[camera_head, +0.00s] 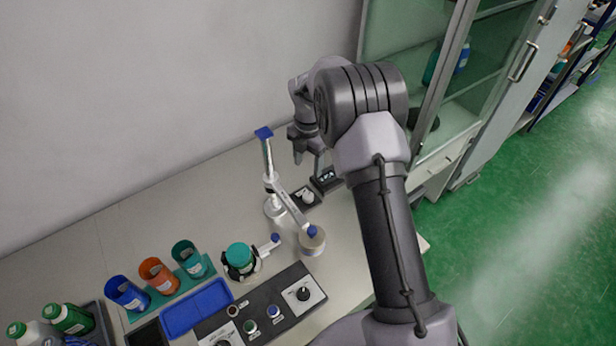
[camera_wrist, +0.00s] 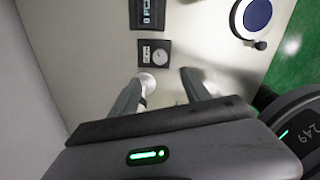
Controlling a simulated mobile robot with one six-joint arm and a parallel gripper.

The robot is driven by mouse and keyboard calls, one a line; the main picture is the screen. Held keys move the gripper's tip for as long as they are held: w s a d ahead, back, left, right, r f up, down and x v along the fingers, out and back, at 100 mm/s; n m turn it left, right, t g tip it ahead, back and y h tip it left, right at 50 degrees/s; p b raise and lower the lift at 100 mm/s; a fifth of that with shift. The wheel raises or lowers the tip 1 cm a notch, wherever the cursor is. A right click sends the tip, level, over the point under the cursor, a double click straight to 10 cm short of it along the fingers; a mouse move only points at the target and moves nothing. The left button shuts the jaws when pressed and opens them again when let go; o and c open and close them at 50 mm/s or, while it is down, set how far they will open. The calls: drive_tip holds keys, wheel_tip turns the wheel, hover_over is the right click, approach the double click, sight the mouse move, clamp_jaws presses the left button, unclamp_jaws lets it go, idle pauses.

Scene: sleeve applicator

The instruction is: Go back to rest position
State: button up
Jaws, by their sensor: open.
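My gripper (camera_head: 309,158) hangs above the bench near the wall, with its fingers pointing down, spread and empty. In the wrist view the two fingers (camera_wrist: 162,82) stand apart with bench surface showing between them. A white stand with a blue top (camera_head: 264,133), which looks like the sleeve applicator, is just left of my gripper. Its slanted arm (camera_head: 293,208) reaches to a round, blue-capped part (camera_head: 312,240) on the bench. In the wrist view a small white round part (camera_wrist: 147,82) shows beside the left finger; I cannot tell what it belongs to.
A black display box (camera_head: 326,179) and a small dark plate (camera_head: 305,197) lie below my gripper. Blue (camera_head: 127,293), orange (camera_head: 158,275) and teal (camera_head: 188,258) cups, a blue tray (camera_head: 197,307) and a control panel (camera_head: 262,308) fill the front left. A glass cabinet (camera_head: 480,75) stands right.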

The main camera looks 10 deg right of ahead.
drive_tip(key=shift+r, duration=1.4)
drive_tip(key=shift+r, duration=0.1)
drive_tip(key=s+a+r+m+t+y+b, duration=0.1)
drive_tip(key=s+a+r+m+t+b, duration=0.15)
drive_tip(key=s+r+m+b, duration=0.85)
drive_tip(key=s+a+m+t+y+b, duration=0.1)
drive_tip(key=s+m+t, duration=0.2)
drive_tip(key=s+m, duration=1.6)
drive_tip(key=s, duration=0.4)
drive_tip(key=shift+s, duration=0.15)
drive_tip(key=shift+a, duration=0.1)
